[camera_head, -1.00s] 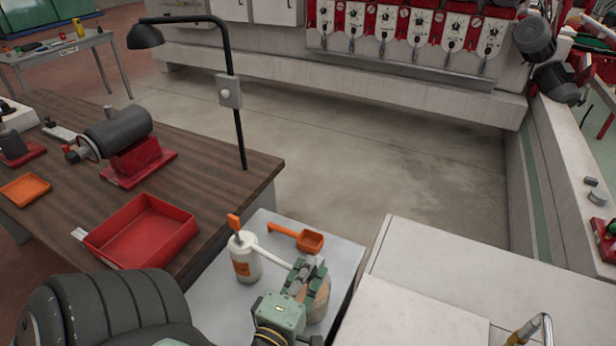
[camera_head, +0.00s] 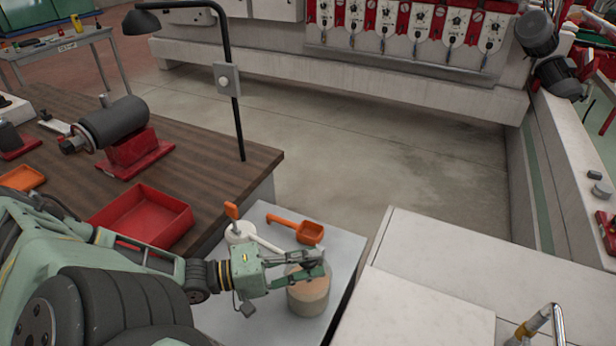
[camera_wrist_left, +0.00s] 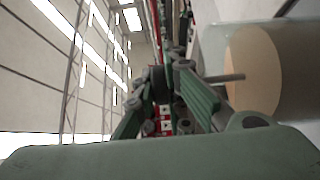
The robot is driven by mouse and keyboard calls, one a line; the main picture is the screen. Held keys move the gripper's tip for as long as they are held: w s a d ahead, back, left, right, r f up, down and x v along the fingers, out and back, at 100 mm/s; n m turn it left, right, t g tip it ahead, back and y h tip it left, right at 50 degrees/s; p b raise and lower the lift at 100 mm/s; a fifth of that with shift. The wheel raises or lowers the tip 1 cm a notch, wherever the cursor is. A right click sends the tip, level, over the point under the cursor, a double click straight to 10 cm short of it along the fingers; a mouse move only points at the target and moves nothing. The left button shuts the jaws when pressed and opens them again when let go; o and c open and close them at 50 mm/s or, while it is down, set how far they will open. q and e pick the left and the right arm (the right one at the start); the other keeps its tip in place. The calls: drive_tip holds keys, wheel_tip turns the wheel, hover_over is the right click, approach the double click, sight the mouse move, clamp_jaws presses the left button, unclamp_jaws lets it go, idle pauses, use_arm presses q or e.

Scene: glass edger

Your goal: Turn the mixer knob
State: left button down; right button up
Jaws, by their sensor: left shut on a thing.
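My left gripper (camera_head: 314,262) reaches in from the left over a round pot with a tan top (camera_head: 310,298) on the grey stand (camera_head: 345,248). Its fingers are closed across the pot's top. In the left wrist view, the green fingers (camera_wrist_left: 178,80) are beside the tan face of the pot (camera_wrist_left: 255,70). A thin grey rod (camera_wrist_left: 226,77) runs from the fingers to that face. The fingers appear closed on this rod, but the contact is partly hidden. I cannot make out a marked mixer knob. My right gripper is not in view.
A white container with an orange top (camera_head: 238,228) and a white bar, and an orange scoop (camera_head: 300,228), are close by the pot. A wooden table (camera_head: 215,155) with a red tray (camera_head: 145,215) is at left. A white cabinet (camera_head: 430,270) is at right.

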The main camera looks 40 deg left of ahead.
use_arm(q)
drive_tip(key=shift+w+r+m+g+h, duration=0.1)
drive_tip(key=shift+r+m+g+h, duration=0.05)
drive_tip(key=shift+m+g+h, duration=0.85)
drive_tip(key=shift+h, duration=0.4)
drive_tip(key=c, duration=2.2)
unclamp_jaws()
drive_tip(key=shift+r, duration=0.1)
drive_tip(key=shift+o, duration=0.4)
drive_tip(key=shift+y, duration=0.3)
